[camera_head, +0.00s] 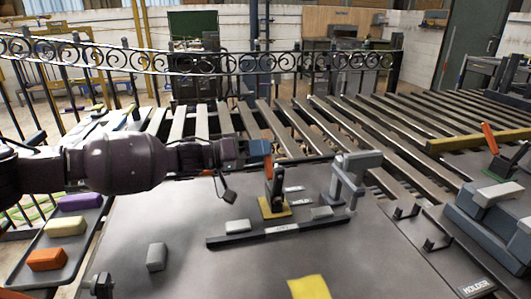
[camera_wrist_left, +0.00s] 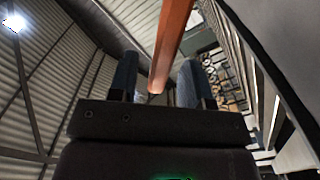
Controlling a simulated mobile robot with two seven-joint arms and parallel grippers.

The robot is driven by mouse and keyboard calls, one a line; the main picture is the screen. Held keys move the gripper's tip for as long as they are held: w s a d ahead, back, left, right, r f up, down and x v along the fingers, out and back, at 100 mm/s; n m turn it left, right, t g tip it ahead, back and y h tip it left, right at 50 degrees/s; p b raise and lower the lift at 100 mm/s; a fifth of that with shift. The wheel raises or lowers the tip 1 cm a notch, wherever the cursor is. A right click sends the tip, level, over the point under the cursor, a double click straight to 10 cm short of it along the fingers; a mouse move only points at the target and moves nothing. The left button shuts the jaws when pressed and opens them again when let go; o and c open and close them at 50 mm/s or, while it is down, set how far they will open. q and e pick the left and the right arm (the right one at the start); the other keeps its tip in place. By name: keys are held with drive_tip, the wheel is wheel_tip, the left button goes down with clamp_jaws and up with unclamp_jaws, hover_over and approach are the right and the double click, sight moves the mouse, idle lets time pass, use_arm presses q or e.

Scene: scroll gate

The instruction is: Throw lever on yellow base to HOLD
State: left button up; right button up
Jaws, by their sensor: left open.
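The lever (camera_head: 275,185) has a dark shaft and an orange grip, and stands close to upright on a small yellow base (camera_head: 275,209) on the grey worktop. My left gripper (camera_head: 264,148) reaches in from the left at the height of the lever's top. In the left wrist view its two fingers (camera_wrist_left: 158,82) are apart, and the orange lever grip (camera_wrist_left: 170,45) shows between them; contact with either finger cannot be told. Small pale labels (camera_head: 294,188) lie right of the base, too small to read. My right gripper is not seen.
A grey upright bracket (camera_head: 350,180) stands just right of the lever. A dark rail (camera_head: 280,229) with grey blocks lies in front. A tray (camera_head: 62,275) with coloured blocks is at left. Another orange lever (camera_head: 489,138) is at far right. Slatted rollers and a scroll fence lie behind.

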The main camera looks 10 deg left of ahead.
use_arm(q)
drive_tip(key=shift+w+d, duration=0.3)
drive_tip(key=shift+d, duration=0.3)
drive_tip(key=shift+c, duration=0.4)
clamp_jaws()
